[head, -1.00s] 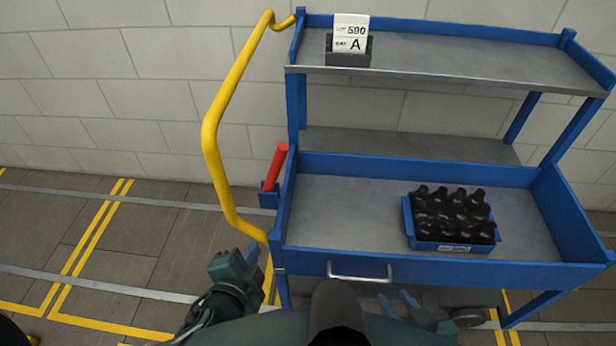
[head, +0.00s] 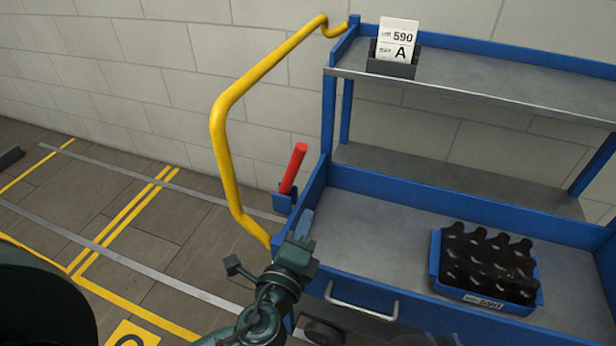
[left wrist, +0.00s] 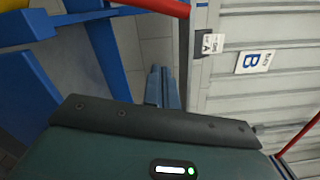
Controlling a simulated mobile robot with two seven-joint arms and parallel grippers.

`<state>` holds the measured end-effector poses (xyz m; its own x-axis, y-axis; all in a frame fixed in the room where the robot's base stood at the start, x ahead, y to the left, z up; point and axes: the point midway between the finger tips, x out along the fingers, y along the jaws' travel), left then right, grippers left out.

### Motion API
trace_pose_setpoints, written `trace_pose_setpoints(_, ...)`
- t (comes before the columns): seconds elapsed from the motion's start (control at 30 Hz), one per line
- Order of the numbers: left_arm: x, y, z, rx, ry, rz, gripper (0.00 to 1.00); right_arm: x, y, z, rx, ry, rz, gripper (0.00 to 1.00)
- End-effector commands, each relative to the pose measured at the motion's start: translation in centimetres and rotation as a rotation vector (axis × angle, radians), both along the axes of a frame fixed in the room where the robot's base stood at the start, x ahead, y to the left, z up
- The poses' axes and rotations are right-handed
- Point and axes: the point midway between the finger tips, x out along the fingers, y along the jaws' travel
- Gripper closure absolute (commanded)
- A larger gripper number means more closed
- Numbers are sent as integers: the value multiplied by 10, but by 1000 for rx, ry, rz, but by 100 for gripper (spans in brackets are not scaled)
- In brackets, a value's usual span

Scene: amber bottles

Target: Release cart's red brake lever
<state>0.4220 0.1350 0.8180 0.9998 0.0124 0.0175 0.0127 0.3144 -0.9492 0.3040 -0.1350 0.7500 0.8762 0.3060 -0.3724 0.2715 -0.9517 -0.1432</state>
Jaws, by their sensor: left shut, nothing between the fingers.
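The red brake lever (head: 294,168) stands up, tilted a little to the right, from a blue bracket (head: 284,199) at the left side of the blue cart (head: 372,250). My left gripper (head: 304,226) is shut and empty, below and slightly right of the lever, apart from it, by the cart's corner. In the left wrist view, the gripper's closed fingers (left wrist: 160,86) point away, and a red bar (left wrist: 155,7), seemingly the lever, crosses the top edge. My right gripper is not in view.
A yellow handle (head: 222,140) curves around the lever's left side. A blue crate (head: 470,295) of dark bottles sits on the cart's lower tray. A card holder (head: 392,62) stands on the upper shelf. Yellow-lined floor is open to the left.

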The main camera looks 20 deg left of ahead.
Motion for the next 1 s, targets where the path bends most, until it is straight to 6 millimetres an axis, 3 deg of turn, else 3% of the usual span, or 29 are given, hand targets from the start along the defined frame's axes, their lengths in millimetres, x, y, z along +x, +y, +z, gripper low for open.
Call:
trace_pose_setpoints(0.33, 9, 0, 0, -1, 1, 0, 100, 0, 0, 0, -1, 3, 0, 70)
trace_pose_setpoints(0.47, 29, 1, 3, -1, -2, 0, 100, 1, 0, 1, -1, 7, 1, 70)
trace_pose_setpoints(0.8, 101, 1, 3, -2, -2, 2, 100, 4, 3, -3, -1, 23, 9, 70)
trace_pose_setpoints(1.0, 107, 28, 11, -1, 3, 0, 100, 3, 6, -1, 4, 46, 15, 70)
